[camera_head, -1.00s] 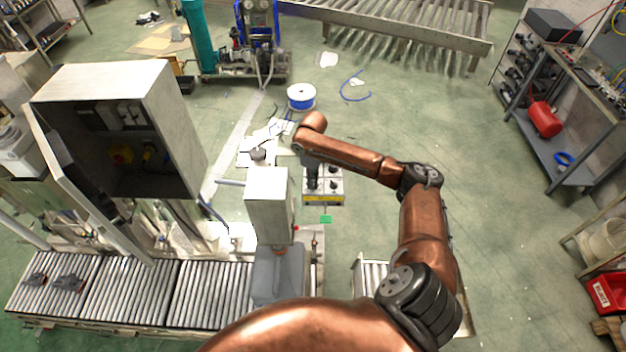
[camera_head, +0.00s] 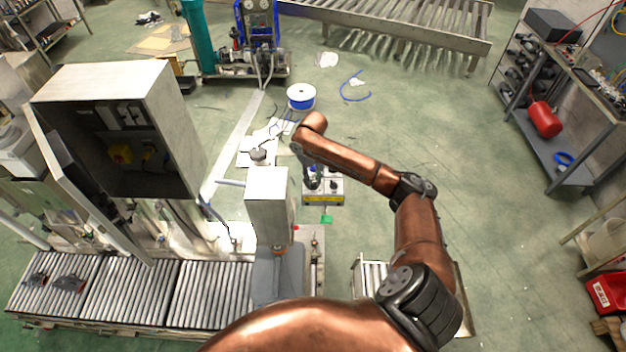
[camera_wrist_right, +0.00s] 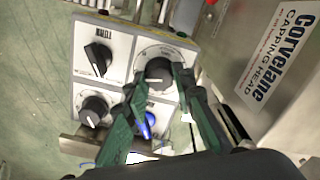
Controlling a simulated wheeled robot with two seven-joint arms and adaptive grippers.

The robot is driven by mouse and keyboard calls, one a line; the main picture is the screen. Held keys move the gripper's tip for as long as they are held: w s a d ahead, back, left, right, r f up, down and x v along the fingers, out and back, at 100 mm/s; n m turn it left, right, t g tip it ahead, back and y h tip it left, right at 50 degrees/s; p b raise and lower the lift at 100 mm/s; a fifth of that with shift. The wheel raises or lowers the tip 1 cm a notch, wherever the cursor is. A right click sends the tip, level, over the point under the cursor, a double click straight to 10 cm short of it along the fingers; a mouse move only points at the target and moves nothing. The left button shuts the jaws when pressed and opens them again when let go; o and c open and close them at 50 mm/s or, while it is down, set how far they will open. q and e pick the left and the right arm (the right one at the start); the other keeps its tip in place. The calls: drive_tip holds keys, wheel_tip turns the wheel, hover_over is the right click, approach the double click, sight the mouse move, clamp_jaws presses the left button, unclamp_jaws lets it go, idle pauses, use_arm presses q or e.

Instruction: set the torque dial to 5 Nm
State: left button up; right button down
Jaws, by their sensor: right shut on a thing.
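A light grey control panel with several black knobs shows in the right wrist view (camera_wrist_right: 118,42) and as a yellow-fronted box in the head view (camera_head: 324,200). The dial with a printed scale (camera_wrist_right: 158,69) sits at the panel's upper right; its white mark points to the left and its numbers are too small to read. My right gripper (camera_wrist_right: 160,80) has its green fingers on both sides of this dial, shut on it. My left gripper is not in view.
A pointer knob (camera_wrist_right: 98,59) and a lower black knob (camera_wrist_right: 94,109) sit left of the dial. The capping head housing (camera_wrist_right: 270,50) stands close on the right. A roller conveyor (camera_head: 130,287) runs at lower left.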

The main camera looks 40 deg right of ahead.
sight(313, 181)
drive_tip(key=shift+w+r, duration=0.1)
drive_tip(key=shift+r, duration=0.05)
idle(0.3)
drive_tip(key=c, duration=2)
unclamp_jaws()
drive_tip(key=o, duration=0.4)
wheel_tip(313, 181, up, 12)
drive_tip(key=shift+f, duration=0.1)
